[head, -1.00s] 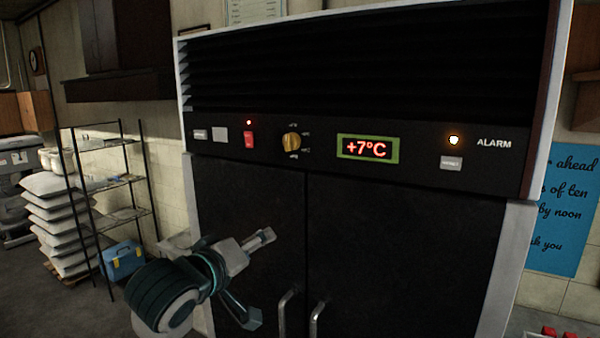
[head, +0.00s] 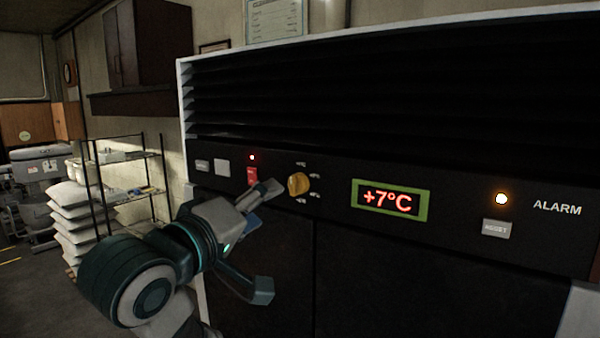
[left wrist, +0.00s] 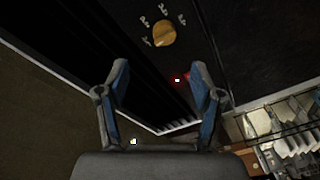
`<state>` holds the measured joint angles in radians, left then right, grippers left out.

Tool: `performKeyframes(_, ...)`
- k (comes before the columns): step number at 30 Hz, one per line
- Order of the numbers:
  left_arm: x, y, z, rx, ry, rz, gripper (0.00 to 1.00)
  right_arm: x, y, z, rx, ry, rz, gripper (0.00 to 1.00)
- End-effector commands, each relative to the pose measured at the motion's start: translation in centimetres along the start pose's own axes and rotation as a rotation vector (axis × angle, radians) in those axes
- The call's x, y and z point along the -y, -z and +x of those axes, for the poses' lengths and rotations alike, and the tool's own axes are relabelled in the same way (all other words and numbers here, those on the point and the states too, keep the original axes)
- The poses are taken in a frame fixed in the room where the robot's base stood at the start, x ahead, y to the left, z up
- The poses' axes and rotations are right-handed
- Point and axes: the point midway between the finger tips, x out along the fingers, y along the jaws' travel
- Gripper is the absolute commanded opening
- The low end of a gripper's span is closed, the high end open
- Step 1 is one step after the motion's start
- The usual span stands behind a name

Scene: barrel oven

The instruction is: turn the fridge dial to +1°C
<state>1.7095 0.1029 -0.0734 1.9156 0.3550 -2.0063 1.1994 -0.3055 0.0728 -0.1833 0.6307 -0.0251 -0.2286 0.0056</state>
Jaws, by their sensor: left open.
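The fridge dial (head: 298,184) is a yellow-gold knob on the black control panel, with small temperature marks around it. The display (head: 390,201) right of it reads +7°C in red. My right gripper is not in view.
A red switch (head: 252,175) with a lit red lamp above it sits left of the dial. A wire shelf and stacked sacks (head: 75,215) stand at the left.

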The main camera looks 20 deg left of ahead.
Motion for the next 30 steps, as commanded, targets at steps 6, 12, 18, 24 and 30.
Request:
performKeyframes(6,-0.3,0.0,5.2,0.002,0.007,0.000,0.67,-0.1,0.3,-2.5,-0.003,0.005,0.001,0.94)
performKeyframes(12,-0.8,-0.7,9.2,0.001,0.004,0.006,0.67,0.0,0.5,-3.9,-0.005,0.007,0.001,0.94)
performKeyframes(18,-0.9,-1.0,11.5,0.001,0.003,0.008,0.67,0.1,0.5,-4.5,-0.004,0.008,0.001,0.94)
performKeyframes(24,-0.4,-0.5,11.8,-0.001,0.002,0.004,0.67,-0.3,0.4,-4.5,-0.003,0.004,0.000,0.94)
performKeyframes(30,-0.1,-0.1,11.5,-0.002,0.001,0.001,0.52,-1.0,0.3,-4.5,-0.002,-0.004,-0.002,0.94)
